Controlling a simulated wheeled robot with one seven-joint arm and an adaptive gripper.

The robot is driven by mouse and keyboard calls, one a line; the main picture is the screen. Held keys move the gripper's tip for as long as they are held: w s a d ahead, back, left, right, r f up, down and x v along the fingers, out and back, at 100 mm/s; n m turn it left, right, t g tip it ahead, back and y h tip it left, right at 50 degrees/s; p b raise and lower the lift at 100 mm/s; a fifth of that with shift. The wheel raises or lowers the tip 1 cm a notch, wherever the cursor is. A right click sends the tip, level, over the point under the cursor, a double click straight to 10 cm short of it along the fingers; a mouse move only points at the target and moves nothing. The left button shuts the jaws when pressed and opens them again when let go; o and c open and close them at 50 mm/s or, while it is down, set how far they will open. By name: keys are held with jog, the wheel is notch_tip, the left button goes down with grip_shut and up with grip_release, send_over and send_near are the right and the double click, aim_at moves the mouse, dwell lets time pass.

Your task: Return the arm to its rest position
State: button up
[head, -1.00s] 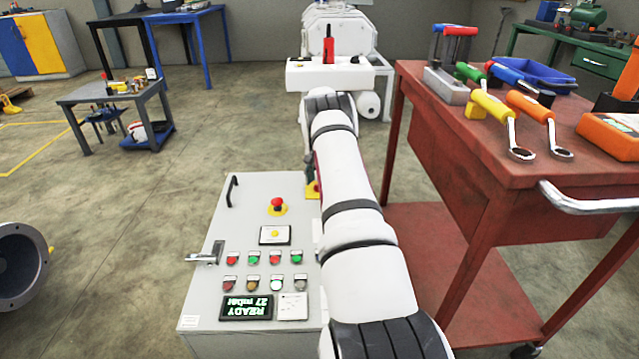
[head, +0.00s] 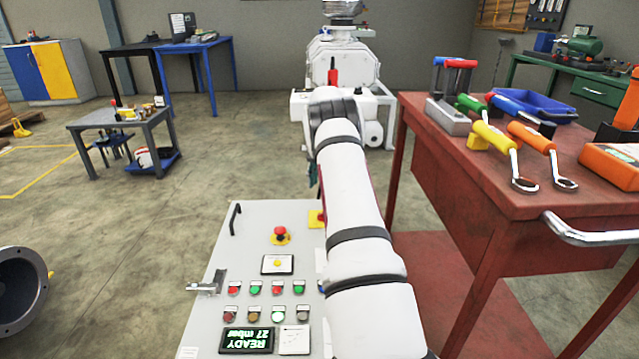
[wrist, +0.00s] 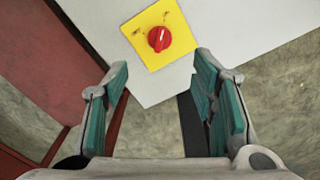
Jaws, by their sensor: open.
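My arm (head: 358,220) stretches forward from the bottom of the head view, over the right side of the grey control cabinet (head: 225,262). My gripper (wrist: 160,100) shows in the wrist view with its two teal-padded fingers wide apart and nothing between them. In the head view the gripper is mostly hidden behind the arm. Beyond the fingertips in the wrist view is a red rotary switch (wrist: 159,39) on a yellow plate, apart from the fingers. The yellow plate (head: 316,218) shows partly beside the arm in the head view.
A red tool cart (head: 455,150) with wrenches, a blue tray and an orange box stands close right of the arm. The white vacuum machine (head: 343,65) stands ahead. The cabinet has a red emergency button (head: 280,233) and a lit display (head: 246,340). Floor at left is largely open.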

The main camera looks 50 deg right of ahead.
dwell(0.3)
jog(key=s+a+r+n, duration=0.2)
jog(key=a+r+n, duration=0.3)
jog(key=a+r, duration=1.95)
jog(key=s+a+r+n, duration=0.2)
jog(key=s+a, duration=0.4)
jog(key=a, duration=0.2)
jog(key=s+a+r+n, duration=0.2)
jog(key=s+a, duration=0.4)
jog(key=a, duration=0.3)
jog(key=s+a+f+n, duration=0.2)
jog(key=s+a+f, duration=0.15)
jog(key=s, duration=0.45)
jog(key=s+a+f+n, duration=0.2)
jog(key=s+a, duration=0.2)
jog(key=s, duration=0.4)
jog(key=s+a+f+n, duration=0.3)
jog(key=s, duration=0.6)
notch_tip(320, 180, up, 34)
jog(key=t+p, duration=0.4)
jog(key=p, duration=2.8)
jog(key=shift+w+r, duration=0.2)
jog(key=shift+w, duration=0.25)
